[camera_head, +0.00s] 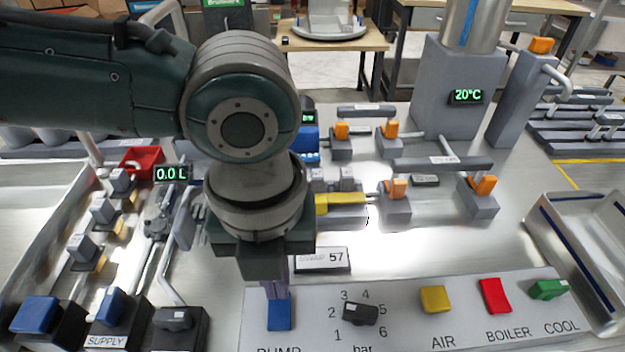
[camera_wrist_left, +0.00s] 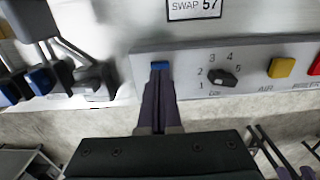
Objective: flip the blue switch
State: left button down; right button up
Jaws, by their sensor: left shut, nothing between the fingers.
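A blue switch (camera_head: 279,316) sits at the left end of the light grey control panel (camera_head: 400,335), above the partly cut-off label PUMP. My left gripper (camera_head: 278,291) points down at it with its fingers shut and nothing between them. In the left wrist view the tips of the shut fingers (camera_wrist_left: 157,80) overlap the near part of the blue switch (camera_wrist_left: 160,65); I cannot tell if they touch it. My right gripper is not in view.
The panel also holds a black dial (camera_head: 360,313) and yellow (camera_head: 435,299), red (camera_head: 495,296) and green (camera_head: 547,289) switches. Two other blue switches stand at left, one marked SUPPLY (camera_head: 111,305), one larger (camera_head: 37,315). A metal tray (camera_head: 585,260) is at right.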

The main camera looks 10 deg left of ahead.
pick_arm(q)
jog(key=shift+f+b, duration=0.6)
jog(key=shift+f, duration=0.2)
notch_tip(320, 180, up, 7)
jog(key=p, duration=0.7)
jog(key=shift+r, duration=0.1)
dwell(0.4)
